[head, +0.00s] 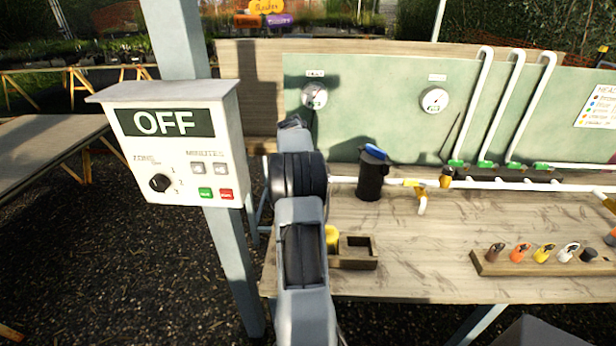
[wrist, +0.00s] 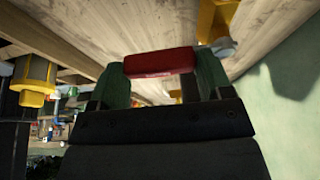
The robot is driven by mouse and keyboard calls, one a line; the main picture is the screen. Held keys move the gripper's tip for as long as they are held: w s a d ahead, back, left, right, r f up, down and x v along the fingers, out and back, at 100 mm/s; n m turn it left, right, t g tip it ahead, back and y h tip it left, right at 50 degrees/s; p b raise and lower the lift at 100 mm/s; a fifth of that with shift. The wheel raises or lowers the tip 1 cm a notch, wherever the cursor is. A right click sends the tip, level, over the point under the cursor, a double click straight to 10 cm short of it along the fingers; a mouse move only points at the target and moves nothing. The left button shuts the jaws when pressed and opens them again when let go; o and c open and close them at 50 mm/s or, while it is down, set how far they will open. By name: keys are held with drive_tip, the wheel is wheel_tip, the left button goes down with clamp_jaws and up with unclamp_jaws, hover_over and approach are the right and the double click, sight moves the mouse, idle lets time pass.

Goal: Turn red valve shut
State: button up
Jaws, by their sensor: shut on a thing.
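The red valve handle (wrist: 160,62) shows in the wrist view as a short red bar. My gripper (wrist: 160,74) is shut on it, with a green-padded finger at each end of the bar. In the head view my own arm covers the gripper and the red handle, so the valve body and pipe behind them are hidden there. I cannot tell the handle's angle to its pipe.
A black cylinder with a blue top (head: 371,181) stands right of my arm. A wooden box (head: 357,262) and a rack of coloured fittings (head: 545,262) sit on the bench (head: 430,262). A control box reading OFF (head: 165,140) is at left. The bench middle is clear.

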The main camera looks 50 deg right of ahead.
drive_tip(key=shift+s, duration=0.1)
drive_tip(key=o, duration=1)
drive_tip(key=p+v, duration=0.1)
drive_tip(key=v, duration=1.2)
drive_tip(key=shift+r, duration=0.35)
